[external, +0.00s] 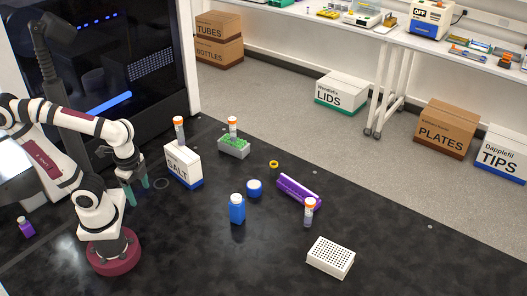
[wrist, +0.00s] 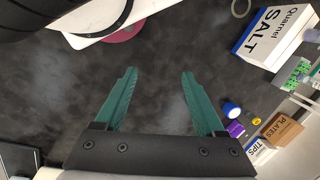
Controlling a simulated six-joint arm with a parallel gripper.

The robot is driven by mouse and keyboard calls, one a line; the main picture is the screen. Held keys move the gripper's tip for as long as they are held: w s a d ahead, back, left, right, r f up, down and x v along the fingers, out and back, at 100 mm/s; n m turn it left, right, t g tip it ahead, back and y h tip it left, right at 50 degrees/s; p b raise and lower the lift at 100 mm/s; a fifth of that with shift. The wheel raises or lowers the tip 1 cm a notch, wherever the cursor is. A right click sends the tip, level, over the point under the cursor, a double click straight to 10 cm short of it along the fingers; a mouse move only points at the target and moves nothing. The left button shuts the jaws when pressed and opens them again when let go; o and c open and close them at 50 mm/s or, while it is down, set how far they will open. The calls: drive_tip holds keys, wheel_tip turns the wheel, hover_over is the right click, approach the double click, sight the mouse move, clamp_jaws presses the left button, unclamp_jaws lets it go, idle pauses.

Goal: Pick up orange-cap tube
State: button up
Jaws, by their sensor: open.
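A third tube (external: 308,217), with purplish contents, stands upright by the right end of the purple box (external: 298,190). My gripper (external: 137,193) is open and empty, left of the salt box (external: 183,167) and apart from all the tubes. In the wrist view its teal fingers (wrist: 158,73) are spread over bare dark bench.
A blue bottle (external: 237,210), a blue cap (external: 254,188) and a yellow ring (external: 273,164) stand mid-bench. A white perforated rack (external: 331,258) is at front right. A purple-bodied vial (external: 26,227) is far left. The salt box (wrist: 272,38) is upper right in the wrist view.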

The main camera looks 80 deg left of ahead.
sight(178, 139)
drive_tip(key=w+a+f+n+t+y, duration=0.2)
drive_tip(key=w+a+n, duration=0.35)
drive_tip(key=a, duration=0.55)
drive_tip(key=w+a+f+n+t+y, duration=0.1)
drive_tip(key=w+a+f+n+t, duration=0.2)
drive_tip(key=a+n, duration=0.55)
drive_tip(key=a+n+y, duration=0.1)
drive_tip(key=a, duration=0.3)
drive_tip(key=s+a+n+t+y, duration=0.1)
drive_tip(key=a, duration=0.3)
drive_tip(key=a+f+n+y, duration=0.1)
drive_tip(key=a, duration=0.4)
drive_tip(key=shift+s, duration=0.35)
drive_tip(key=shift+w+a+f+m+t, duration=0.1)
drive_tip(key=shift+w+a+m+t, duration=0.2)
drive_tip(key=shift+a+m+t, duration=0.65)
drive_tip(key=m+t, duration=0.2)
drive_tip(key=t, duration=0.1)
drive_tip(key=shift+w+a, duration=0.2)
drive_tip(key=shift+w, duration=0.05)
drive_tip(key=x, duration=0.4)
drive_tip(key=shift+w+a, duration=0.2)
drive_tip(key=shift+w, duration=0.05)
drive_tip(key=shift+c, duration=0.3)
